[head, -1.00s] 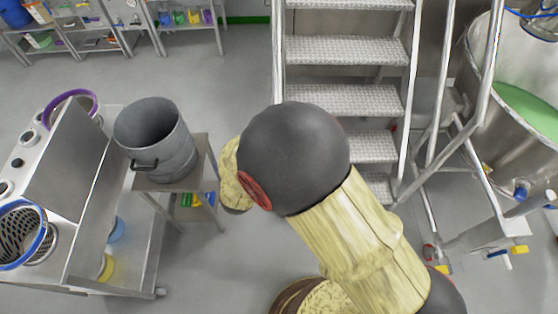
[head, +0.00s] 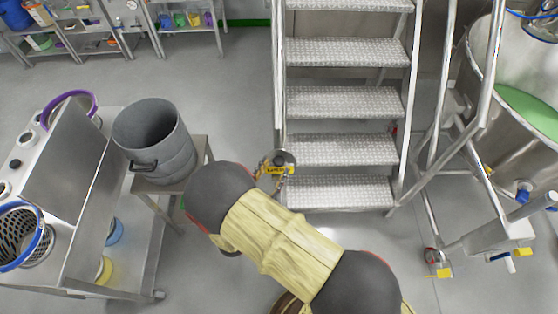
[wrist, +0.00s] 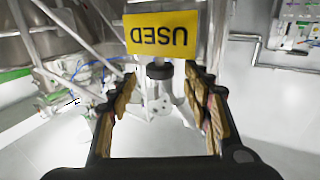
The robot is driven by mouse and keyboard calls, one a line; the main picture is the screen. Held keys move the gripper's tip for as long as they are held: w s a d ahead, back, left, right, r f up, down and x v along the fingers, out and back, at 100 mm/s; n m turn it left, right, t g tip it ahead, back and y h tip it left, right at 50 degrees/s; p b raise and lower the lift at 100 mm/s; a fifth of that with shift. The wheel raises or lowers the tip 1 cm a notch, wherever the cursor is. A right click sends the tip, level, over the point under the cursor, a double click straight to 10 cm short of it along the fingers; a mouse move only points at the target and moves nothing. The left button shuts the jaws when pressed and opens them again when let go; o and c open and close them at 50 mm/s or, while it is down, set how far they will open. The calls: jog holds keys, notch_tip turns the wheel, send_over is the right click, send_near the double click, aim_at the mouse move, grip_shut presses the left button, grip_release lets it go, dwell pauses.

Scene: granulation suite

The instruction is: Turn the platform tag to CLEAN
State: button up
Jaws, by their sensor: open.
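The platform tag (head: 279,170) is a small yellow plate at the left foot of the metal stairs in the head view. In the wrist view the tag (wrist: 162,33) shows the word USED, upside down in the picture, above a dark round knob on a pale post. My gripper (wrist: 160,82) is open. Its two fingers stand left and right of the knob in the picture, with a clear gap between them. I cannot tell whether either finger touches it. In the head view my arm hides most of the gripper.
Metal stairs (head: 345,102) rise just behind the tag. A grey bucket (head: 155,140) stands on a small table at the left, beside a steel cart (head: 105,210). A large vessel (head: 520,110) with green contents and railings stands at the right.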

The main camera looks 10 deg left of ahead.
aim_at(276, 165)
jog(key=shift+x, duration=2.2)
jog(key=c, duration=1.1)
jog(key=shift+c, duration=0.3)
